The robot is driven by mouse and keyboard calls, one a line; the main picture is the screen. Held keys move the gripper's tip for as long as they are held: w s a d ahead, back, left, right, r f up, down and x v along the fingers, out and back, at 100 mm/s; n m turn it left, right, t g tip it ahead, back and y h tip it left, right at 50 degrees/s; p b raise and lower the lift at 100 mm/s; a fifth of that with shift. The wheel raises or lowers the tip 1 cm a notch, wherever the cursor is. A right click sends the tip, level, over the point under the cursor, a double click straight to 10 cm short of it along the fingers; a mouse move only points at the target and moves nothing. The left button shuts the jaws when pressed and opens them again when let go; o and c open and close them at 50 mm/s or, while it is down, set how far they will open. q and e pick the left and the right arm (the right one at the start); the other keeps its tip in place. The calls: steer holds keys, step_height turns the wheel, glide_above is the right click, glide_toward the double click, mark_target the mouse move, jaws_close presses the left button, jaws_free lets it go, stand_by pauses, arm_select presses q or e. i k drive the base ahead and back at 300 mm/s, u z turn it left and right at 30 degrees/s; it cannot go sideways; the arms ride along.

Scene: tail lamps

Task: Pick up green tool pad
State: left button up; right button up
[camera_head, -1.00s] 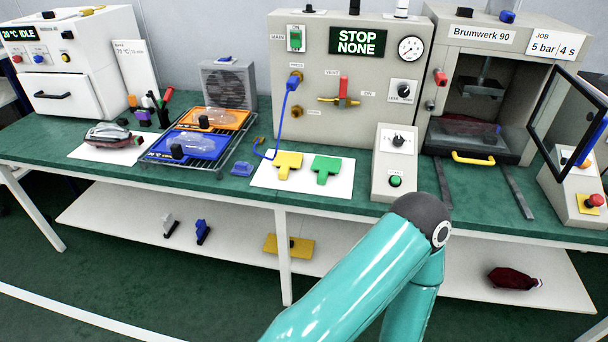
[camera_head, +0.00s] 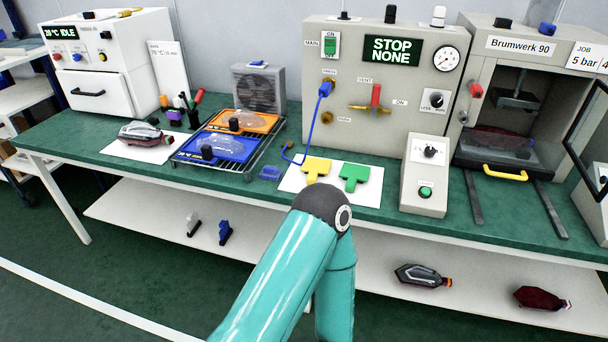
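The green tool pad (camera_head: 354,177) is a flat T-shaped piece lying on a white sheet (camera_head: 289,186) on the green bench top. A yellow pad (camera_head: 317,168) of like shape lies just to its left on the same sheet. A teal arm of mine with a dark joint reaches up from the bottom middle, its joint just in front of the sheet and short of the pads. Neither of my grippers shows in the view. The green pad is in full sight with nothing touching it from above.
A control panel (camera_head: 384,60) with a blue hose stands behind the pads. A grey control box (camera_head: 425,175) stands close to the right of the green pad. A wire rack (camera_head: 267,150) with blue and orange trays is to the left. Lamps (camera_head: 423,275) lie on the lower shelf.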

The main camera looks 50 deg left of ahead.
mark_target(353, 174)
steer(key=u, duration=0.65)
steer(key=i, duration=1.05)
steer(key=u, duration=0.1)
